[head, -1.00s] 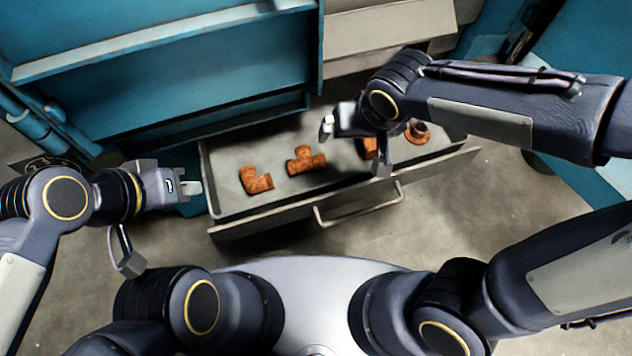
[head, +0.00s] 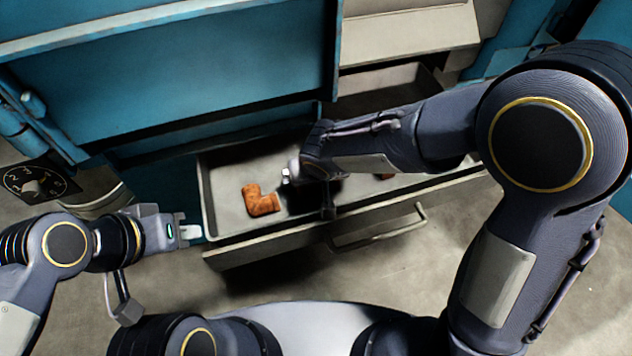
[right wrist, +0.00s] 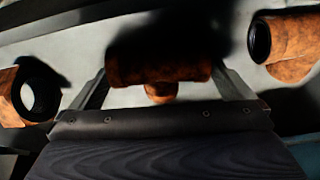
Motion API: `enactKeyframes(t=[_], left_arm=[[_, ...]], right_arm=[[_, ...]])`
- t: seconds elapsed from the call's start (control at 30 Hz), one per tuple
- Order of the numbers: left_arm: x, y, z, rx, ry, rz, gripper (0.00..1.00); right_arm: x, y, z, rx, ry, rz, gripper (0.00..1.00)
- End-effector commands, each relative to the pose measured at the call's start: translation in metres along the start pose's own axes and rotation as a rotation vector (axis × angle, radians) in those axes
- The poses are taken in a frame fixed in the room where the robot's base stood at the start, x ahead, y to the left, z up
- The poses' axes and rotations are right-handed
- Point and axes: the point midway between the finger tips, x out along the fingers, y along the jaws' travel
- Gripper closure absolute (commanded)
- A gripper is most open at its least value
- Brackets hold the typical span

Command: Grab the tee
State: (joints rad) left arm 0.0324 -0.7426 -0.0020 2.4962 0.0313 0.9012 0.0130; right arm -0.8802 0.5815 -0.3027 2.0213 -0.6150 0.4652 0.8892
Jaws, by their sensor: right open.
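The tee (right wrist: 160,58) is a rusty orange pipe piece with a short stem, in the right wrist view. It lies on the pale drawer floor between the two spread fingers of my right gripper (right wrist: 165,88), which is open. Contact with the fingers cannot be told. In the head view my right gripper (head: 308,192) is down at the drawer (head: 225,200) and hides the tee. My left gripper (head: 158,270) is open and empty, left of the drawer.
An orange elbow pipe (head: 260,200) lies in the drawer left of my right gripper. Other orange pipe pieces flank the tee in the right wrist view, at left (right wrist: 12,95) and right (right wrist: 293,40). The drawer handle (head: 380,232) faces me. Blue cabinet panels (head: 190,70) stand behind.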

Motion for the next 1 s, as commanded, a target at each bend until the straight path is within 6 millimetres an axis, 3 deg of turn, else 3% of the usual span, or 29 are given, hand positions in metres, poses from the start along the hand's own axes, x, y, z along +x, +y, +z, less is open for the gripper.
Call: enactKeyframes(t=[0.27,0.7,1.0], left_arm=[[0.0004,-0.0002,0.0003,0.0,0.0,0.0,1.0],[0.0004,-0.0002,0.0003,0.0,0.0,0.0,1.0],[-0.0004,0.0002,-0.0001,0.0,0.0,0.0,1.0]], right_arm=[[0.0026,0.0002,-0.0003,0.0,0.0,0.0,0.01],[0.0024,0.0001,0.0001,0.0,0.0,0.0,0.59],[0.0,-0.0004,-0.0018,0.0,0.003,-0.002,0.61]])
